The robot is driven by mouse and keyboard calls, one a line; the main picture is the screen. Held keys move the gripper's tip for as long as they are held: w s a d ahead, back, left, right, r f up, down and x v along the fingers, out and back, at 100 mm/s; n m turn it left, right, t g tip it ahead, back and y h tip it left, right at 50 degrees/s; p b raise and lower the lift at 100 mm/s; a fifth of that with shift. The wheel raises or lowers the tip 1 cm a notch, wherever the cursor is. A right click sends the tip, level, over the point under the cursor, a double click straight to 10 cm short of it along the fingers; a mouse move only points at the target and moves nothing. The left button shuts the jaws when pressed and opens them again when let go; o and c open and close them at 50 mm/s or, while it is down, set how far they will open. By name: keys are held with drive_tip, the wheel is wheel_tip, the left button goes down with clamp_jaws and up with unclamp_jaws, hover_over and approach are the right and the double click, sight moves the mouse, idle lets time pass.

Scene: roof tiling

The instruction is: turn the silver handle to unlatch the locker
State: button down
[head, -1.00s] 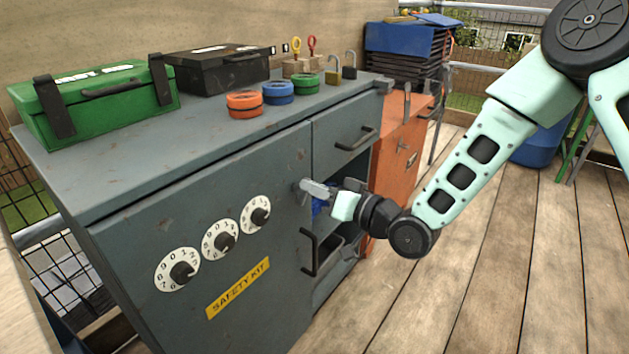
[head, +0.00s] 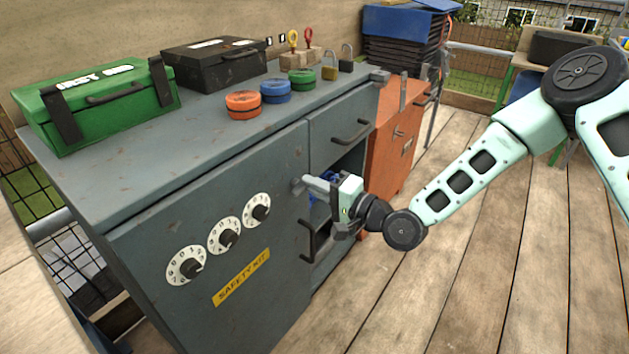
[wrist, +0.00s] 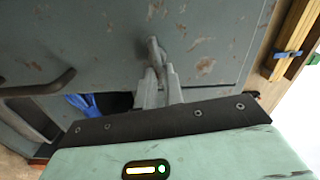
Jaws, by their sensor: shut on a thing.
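The grey locker (head: 150,270) has a door with three white dials and a yellow "SAFETY KIT" label (head: 241,277). The silver handle (head: 299,186) is near the door's upper right corner; most of it is hidden by my gripper in the head view. My gripper (head: 318,187) reaches it from the right. In the wrist view the handle (wrist: 153,48) runs down between the two fingers of my gripper (wrist: 160,80), which are shut on it. The locker door appears closed.
A dark pull bar (head: 307,243) is on the door below the handle. Right of the door are a drawer (head: 343,125) and an open compartment with something blue inside. An orange cabinet (head: 396,150) stands beyond. The deck at right is clear.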

drive_tip(key=shift+f+m, duration=0.1)
drive_tip(key=shift+m, duration=0.7)
drive_tip(key=c, duration=1.5)
unclamp_jaws()
drive_tip(key=p+v, duration=0.1)
drive_tip(key=v, duration=1.6)
drive_tip(key=shift+s+d+f+p, duration=0.1)
drive_tip(key=shift+s+d+p, duration=0.1)
drive_tip(key=shift+p, duration=0.2)
